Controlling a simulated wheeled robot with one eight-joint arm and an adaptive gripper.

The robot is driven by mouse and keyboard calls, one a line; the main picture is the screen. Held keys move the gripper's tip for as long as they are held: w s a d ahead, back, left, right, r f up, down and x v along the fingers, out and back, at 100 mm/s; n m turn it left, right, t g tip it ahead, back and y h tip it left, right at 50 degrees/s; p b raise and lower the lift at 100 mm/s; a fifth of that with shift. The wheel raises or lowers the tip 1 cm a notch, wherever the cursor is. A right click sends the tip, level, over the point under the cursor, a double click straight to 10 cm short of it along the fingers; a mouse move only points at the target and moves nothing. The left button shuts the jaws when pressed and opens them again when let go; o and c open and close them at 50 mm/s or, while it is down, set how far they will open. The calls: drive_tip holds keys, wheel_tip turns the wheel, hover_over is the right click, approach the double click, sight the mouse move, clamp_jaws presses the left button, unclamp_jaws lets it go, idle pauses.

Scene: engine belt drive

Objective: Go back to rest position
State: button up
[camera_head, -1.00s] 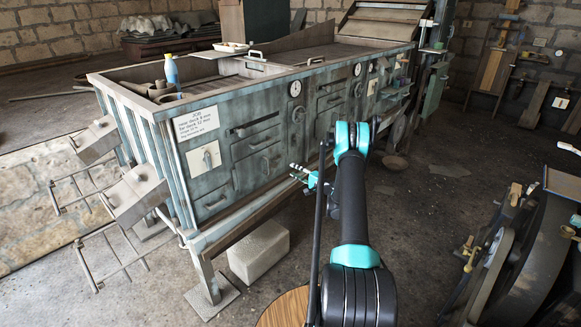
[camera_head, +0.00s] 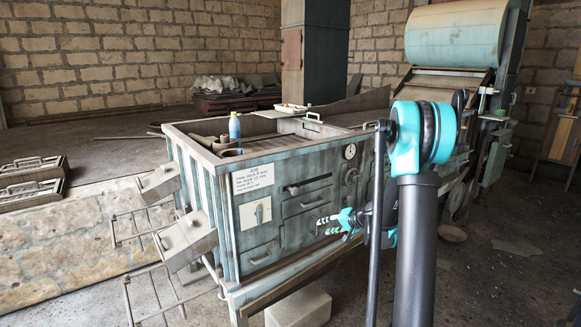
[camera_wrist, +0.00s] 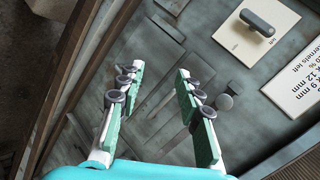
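My gripper (camera_head: 330,222) is in front of the grey-green machine cabinet (camera_head: 285,232), near its drawers, with my arm reaching up and bending toward it from the lower right. In the wrist view my gripper (camera_wrist: 158,88) has its two teal-padded fingers apart, with nothing between them. The drawer front (camera_wrist: 150,110) shows behind the fingers. I cannot tell how far the fingertips are from the cabinet face.
A blue bottle (camera_head: 234,128) stands on the cabinet's open top beside a tray (camera_head: 290,108). Metal boxes on frames (camera_head: 188,238) stick out at its left end. A pale block (camera_head: 298,308) lies below. Floor at the left is partly clear.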

drive_tip(key=s+r+n+g+h, duration=0.2)
drive_tip(key=s+n+h, duration=0.1)
drive_tip(key=s, duration=1.6)
drive_tip(key=s+d+f+n+g+h, duration=0.1)
drive_tip(key=s+d+h, duration=0.1)
drive_tip(key=s, duration=0.7)
drive_tip(key=s+d+f+h, duration=0.2)
drive_tip(key=s, duration=0.7)
drive_tip(key=shift+s+d+f+n+g+h, duration=0.2)
drive_tip(key=shift+s+n+g+h, duration=0.1)
drive_tip(key=shift+s+n+g, duration=0.1)
